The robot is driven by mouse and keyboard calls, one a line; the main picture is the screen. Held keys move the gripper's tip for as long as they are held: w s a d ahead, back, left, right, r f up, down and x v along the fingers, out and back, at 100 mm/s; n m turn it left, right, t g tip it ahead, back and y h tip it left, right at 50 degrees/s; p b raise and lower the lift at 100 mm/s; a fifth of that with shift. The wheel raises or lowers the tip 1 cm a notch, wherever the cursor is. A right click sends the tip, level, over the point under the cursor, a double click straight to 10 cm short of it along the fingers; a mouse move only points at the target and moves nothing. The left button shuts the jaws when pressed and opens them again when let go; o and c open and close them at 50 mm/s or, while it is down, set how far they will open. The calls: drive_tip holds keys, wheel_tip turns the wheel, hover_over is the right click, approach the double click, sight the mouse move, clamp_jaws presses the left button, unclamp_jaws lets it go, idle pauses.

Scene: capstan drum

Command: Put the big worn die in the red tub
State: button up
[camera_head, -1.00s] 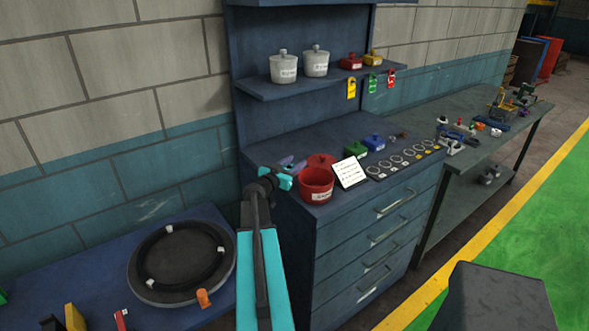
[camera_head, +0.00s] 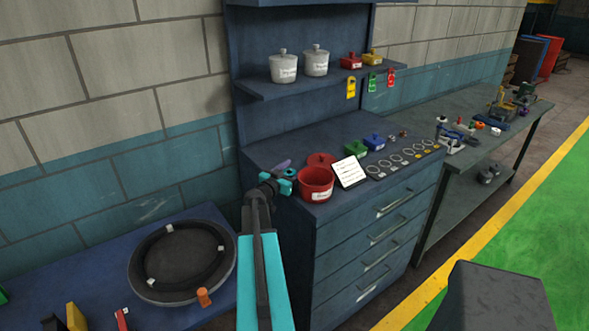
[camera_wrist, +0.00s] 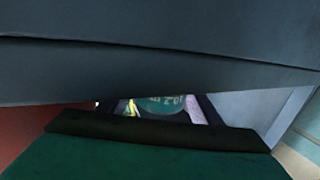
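The red tub (camera_head: 316,187) stands open on the front left corner of the blue drawer cabinet, with a white label on its front. A red lid (camera_head: 321,159) lies behind it. My gripper (camera_head: 288,180), with teal fingers, is just left of the tub at about rim height. In the wrist view a large dark blue-grey surface (camera_wrist: 160,60) fills the top, and a dark bar with a green face (camera_wrist: 150,150) fills the bottom. A marked teal shape shows in the narrow gap between them. I cannot identify the big worn die, nor tell whether my gripper holds anything.
A white card (camera_head: 349,172) leans right of the tub. Behind are green (camera_head: 355,149) and blue (camera_head: 374,141) boxes. A shelf (camera_head: 330,82) with white pots overhangs the cabinet. A round drum (camera_head: 182,261) lies on the lower blue bench at left.

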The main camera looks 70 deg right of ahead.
drive_tip(key=shift+r, duration=0.15)
drive_tip(key=w+a+b, duration=0.2)
drive_tip(key=a, duration=1)
drive_tip(key=shift+r+b, duration=0.3)
drive_tip(key=shift+b, duration=0.1)
drive_tip(key=shift+w, duration=0.1)
idle(0.4)
